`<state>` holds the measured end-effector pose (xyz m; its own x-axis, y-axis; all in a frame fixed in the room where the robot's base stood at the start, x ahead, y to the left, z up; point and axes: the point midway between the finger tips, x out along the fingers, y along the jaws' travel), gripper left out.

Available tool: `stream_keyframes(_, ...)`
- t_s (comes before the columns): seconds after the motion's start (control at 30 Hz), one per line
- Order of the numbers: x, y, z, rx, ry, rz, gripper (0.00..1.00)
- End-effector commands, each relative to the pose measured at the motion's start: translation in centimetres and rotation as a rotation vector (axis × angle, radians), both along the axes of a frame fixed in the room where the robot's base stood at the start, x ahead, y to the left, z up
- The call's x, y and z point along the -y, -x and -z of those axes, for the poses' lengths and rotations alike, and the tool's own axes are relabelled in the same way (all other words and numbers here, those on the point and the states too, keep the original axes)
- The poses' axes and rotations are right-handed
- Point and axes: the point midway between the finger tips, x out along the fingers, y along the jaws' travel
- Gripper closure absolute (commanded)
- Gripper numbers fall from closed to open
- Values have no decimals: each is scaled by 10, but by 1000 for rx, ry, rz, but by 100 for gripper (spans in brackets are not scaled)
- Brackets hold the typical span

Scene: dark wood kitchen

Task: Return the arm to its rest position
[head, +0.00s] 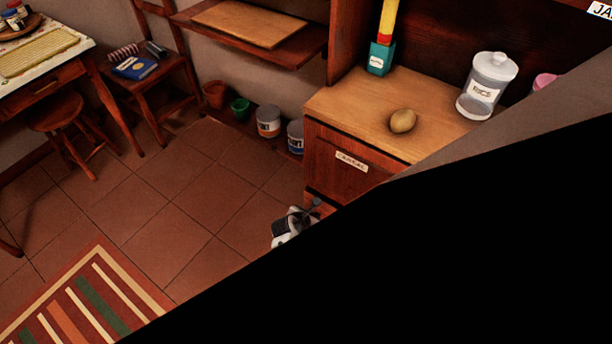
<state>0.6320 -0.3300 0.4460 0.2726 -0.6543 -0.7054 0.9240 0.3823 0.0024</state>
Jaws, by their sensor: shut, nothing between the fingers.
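My gripper (297,223) shows in the head view as a small white and dark shape low in front of the wooden counter cabinet. It is shut, with nothing seen in it. Its fingers are small and hard to make out. A large black area across the lower right hides what lies below it, and the rest of my arm does not show clearly.
The counter (345,102) holds a potato-like item (402,121), a rice jar (487,87) and a teal box (381,58). Paint cans (268,121) and pots stand by the wall. A stool (56,113) and chair are at left. The tiled floor (165,205) is open beside a striped rug (85,300).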

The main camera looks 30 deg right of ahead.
Motion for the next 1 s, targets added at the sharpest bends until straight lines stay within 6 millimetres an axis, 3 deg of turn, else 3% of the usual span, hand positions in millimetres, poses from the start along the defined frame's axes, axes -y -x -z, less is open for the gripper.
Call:
stream_keyframes(0.33, -42, 17, -41, -3, -3, -4, 100)
stream_keyframes(0.77, -49, 20, -48, -4, -4, -2, 100)
stream_keyframes(0.87, -56, 5, -58, 44, -6, -12, 100)
stream_keyframes(1.0, -86, -50, -99, 242, -33, -50, 100)
